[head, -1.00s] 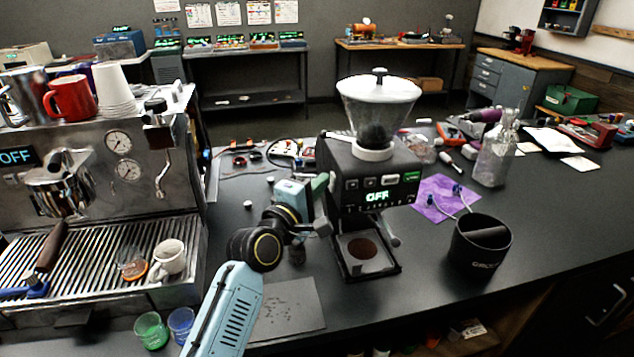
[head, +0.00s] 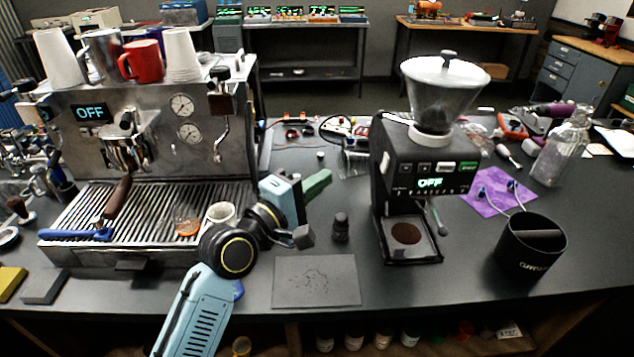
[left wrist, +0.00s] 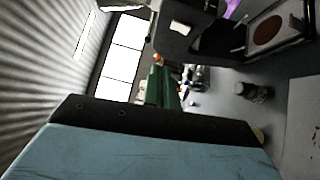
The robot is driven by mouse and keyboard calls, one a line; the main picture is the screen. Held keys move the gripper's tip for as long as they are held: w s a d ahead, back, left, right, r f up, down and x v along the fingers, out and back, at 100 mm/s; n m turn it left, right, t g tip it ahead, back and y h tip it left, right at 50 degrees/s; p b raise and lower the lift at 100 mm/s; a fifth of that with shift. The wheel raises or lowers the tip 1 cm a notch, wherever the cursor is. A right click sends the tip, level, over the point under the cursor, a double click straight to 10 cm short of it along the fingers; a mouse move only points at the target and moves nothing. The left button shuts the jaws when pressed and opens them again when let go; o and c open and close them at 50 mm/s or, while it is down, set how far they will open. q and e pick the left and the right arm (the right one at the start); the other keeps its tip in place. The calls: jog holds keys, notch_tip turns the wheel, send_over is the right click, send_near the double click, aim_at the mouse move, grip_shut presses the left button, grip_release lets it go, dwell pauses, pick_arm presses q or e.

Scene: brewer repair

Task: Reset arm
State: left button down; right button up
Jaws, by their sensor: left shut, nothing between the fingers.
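My left arm comes in from the bottom of the head view, bent at a black joint. Its gripper (head: 318,184) is shut and empty, raised over the counter between the espresso machine (head: 160,130) and the grinder (head: 425,160). The green finger part also shows in the left wrist view (left wrist: 165,88). The espresso machine and the grinder both show OFF on their displays. My right gripper is in neither view.
A dark mat (head: 316,282) lies in front of the arm, with a small dark tamper-like object (head: 341,226) behind it. A black knock box (head: 531,248) and a purple cloth (head: 498,188) are at the right. Cups (head: 142,62) stand on the machine. The front right counter is clear.

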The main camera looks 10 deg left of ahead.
pick_arm(q)
jog(key=shift+s, duration=0.15)
dwell(0.3)
jog(key=s+a+f+m+g+y, duration=0.2)
jog(key=s+f+m+g, duration=0.15)
jog(key=s+f, duration=0.35)
jog(key=s+a+f+m+g+y, duration=0.25)
jog(key=s+f+m, duration=0.25)
jog(key=f, duration=0.3)
jog(key=s+a+f+m+g+y, duration=0.2)
jog(key=s+a+f+m+g, duration=0.15)
jog(key=s, duration=0.55)
jog(key=s+a+f+m+g+y, duration=0.3)
jog(key=s+a+f, duration=0.1)
jog(key=s, duration=0.4)
notch_tip(320, 180, down, 28)
jog(key=s+r+g+b, duration=0.1)
jog(key=b, duration=0.3)
jog(key=s+a+f+g+b, duration=0.1)
jog(key=s+a+f+b, duration=0.1)
jog(key=s+f, duration=1.5)
notch_tip(320, 180, down, 2)
jog(key=shift+a+f+b, duration=0.1)
jog(key=shift+a+b, duration=0.25)
